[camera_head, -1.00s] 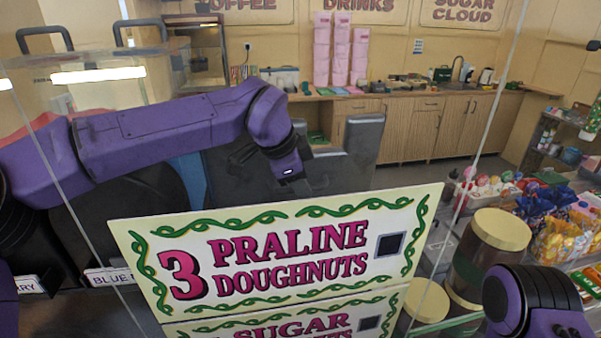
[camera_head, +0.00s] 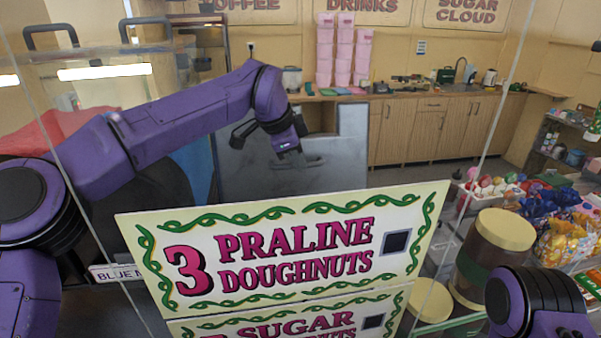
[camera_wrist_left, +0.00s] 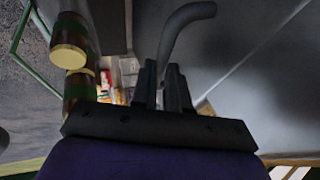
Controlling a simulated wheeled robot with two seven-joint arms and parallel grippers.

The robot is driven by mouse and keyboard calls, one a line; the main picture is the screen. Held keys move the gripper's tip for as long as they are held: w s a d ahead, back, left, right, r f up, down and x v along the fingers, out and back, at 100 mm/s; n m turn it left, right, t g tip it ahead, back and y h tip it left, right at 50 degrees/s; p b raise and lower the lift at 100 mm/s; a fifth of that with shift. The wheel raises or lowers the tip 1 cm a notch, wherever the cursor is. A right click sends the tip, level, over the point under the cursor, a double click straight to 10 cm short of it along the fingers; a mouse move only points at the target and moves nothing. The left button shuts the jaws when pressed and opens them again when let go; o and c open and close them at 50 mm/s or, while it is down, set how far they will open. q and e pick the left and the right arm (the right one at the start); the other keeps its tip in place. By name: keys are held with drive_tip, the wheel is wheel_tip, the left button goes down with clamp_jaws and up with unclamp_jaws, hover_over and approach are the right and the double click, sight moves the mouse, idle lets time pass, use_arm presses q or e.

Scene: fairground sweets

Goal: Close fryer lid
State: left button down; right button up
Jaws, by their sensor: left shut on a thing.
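The fryer lid (camera_head: 345,160) is a broad grey panel behind the praline doughnuts sign in the head view, its lower part hidden by the sign. My left gripper (camera_head: 290,156) is in front of it at its left part. A dark bent bar, seemingly the lid's handle (camera_head: 240,132), sticks out to the left of the gripper. In the left wrist view, the fingers of my left gripper (camera_wrist_left: 163,88) are close together at the lower end of the curved grey handle (camera_wrist_left: 180,22). The gripper is shut on it; the exact contact is partly hidden. My right gripper is out of view.
The doughnut sign (camera_head: 300,245) stands close in front. Brown jars with cream lids (camera_head: 503,230) and bagged sweets (camera_head: 560,240) are at the right. A wooden counter (camera_head: 440,130) runs along the back wall. Clear glass-like panes surround the front.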

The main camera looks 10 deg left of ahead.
use_arm(q)
drive_tip(key=shift+w+a, duration=0.25)
drive_tip(key=shift+w, duration=0.6)
drive_tip(key=c, duration=1.1)
unclamp_jaws()
drive_tip(key=shift+d, duration=0.1)
drive_tip(key=shift+r, duration=0.1)
drive_tip(key=b+v, duration=0.2)
drive_tip(key=v, duration=0.2)
drive_tip(key=shift+s+r, duration=0.1)
drive_tip(key=shift+r, duration=0.1)
drive_tip(key=v, duration=0.6)
drive_tip(key=shift+b, duration=0.35)
